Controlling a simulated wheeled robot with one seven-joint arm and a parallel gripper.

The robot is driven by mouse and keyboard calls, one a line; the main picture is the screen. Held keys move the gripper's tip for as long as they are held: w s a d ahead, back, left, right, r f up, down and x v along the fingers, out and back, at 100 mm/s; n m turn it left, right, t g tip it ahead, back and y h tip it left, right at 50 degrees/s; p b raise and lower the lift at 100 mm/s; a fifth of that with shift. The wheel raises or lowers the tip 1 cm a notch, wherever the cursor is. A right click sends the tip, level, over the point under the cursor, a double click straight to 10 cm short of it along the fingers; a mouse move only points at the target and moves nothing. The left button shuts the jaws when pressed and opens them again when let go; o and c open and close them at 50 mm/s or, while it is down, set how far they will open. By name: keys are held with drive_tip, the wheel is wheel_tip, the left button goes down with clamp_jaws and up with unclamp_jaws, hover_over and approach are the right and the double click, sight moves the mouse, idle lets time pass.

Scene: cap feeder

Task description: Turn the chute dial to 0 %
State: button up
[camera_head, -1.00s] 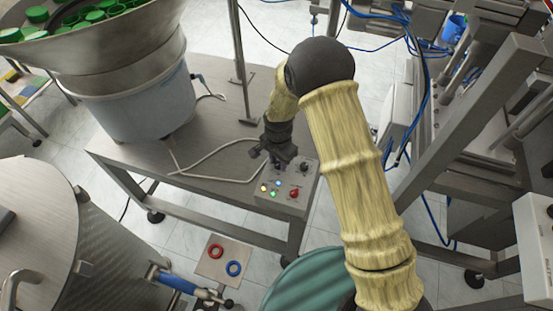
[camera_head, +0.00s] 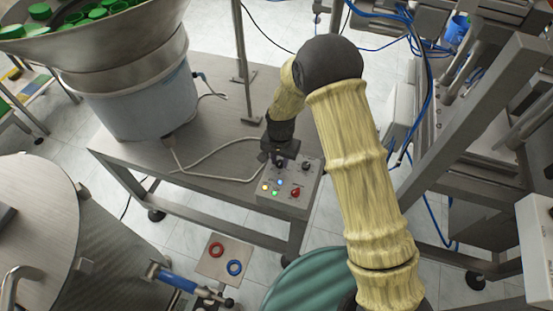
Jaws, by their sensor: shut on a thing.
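The grey control box (camera_head: 289,186) sits on the front right corner of the steel table. My gripper (camera_head: 279,160) points down over the box's back left part and is shut on a small dark dial there. The fingers mostly hide this dial, so its pointer and scale do not show. A second dark dial (camera_head: 306,166) stands to its right, free of the gripper. The labels are too small to read, so I cannot tell by them which one is the chute dial.
Lit buttons (camera_head: 274,190) and a red knob (camera_head: 295,192) are on the box's front part. A cable (camera_head: 215,167) lies on the table (camera_head: 190,195). A feeder bowl of green caps (camera_head: 110,50) is at upper left. A steel frame (camera_head: 490,110) stands at right.

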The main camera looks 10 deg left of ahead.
drive_tip(key=n, duration=0.3)
drive_tip(key=shift+w+r+n, duration=0.1)
drive_tip(key=shift+w+n, duration=0.1)
drive_tip(key=shift+n, duration=0.2)
drive_tip(key=n, duration=0.3)
drive_tip(key=shift+n, duration=0.4)
drive_tip(key=n, duration=0.3)
drive_tip(key=shift+w+n, duration=0.1)
drive_tip(key=shift+n, duration=0.2)
drive_tip(key=n, duration=0.2)
drive_tip(key=shift+a+r+n, duration=0.1)
drive_tip(key=shift+a+n, duration=0.1)
drive_tip(key=shift+n, duration=0.2)
drive_tip(key=n, duration=0.4)
drive_tip(key=shift+d+p, duration=0.2)
drive_tip(key=shift+p, duration=0.15)
drive_tip(key=n, duration=0.4)
drive_tip(key=shift+p, duration=0.4)
drive_tip(key=shift+n+p, duration=0.4)
drive_tip(key=shift+n, duration=1.3)
